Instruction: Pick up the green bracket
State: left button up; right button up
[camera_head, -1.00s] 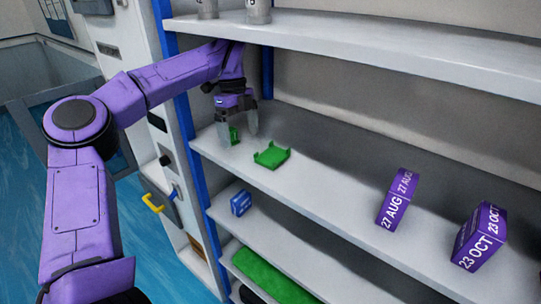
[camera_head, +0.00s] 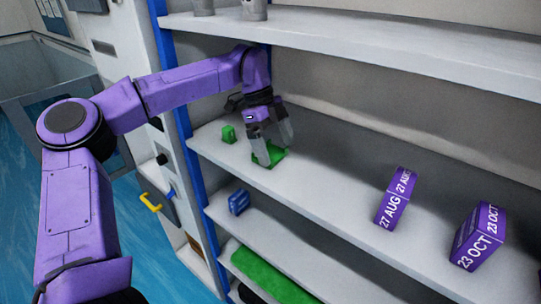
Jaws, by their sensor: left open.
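A green bracket (camera_head: 267,157) lies flat on the middle shelf (camera_head: 330,184), partly hidden behind my left gripper. My left gripper (camera_head: 276,150) is open and points down at the bracket, its fingers over and beside it. I cannot tell whether the fingers touch it. A smaller green piece (camera_head: 228,134) stands on the same shelf, left of the gripper. My right gripper is not in view.
Two purple date blocks, 27 AUG (camera_head: 396,199) and 23 OCT (camera_head: 479,237), stand to the right on this shelf. The upper shelf (camera_head: 350,42) carries grey cylinders (camera_head: 254,9).

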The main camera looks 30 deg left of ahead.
pick_arm(q)
jog(key=shift+d+f, duration=0.4)
jog(key=shift+f, duration=0.2)
jog(key=shift+a, duration=0.15)
jog(key=shift+c, duration=0.3)
jog(key=c, duration=0.5)
jog(key=shift+c, duration=1.4)
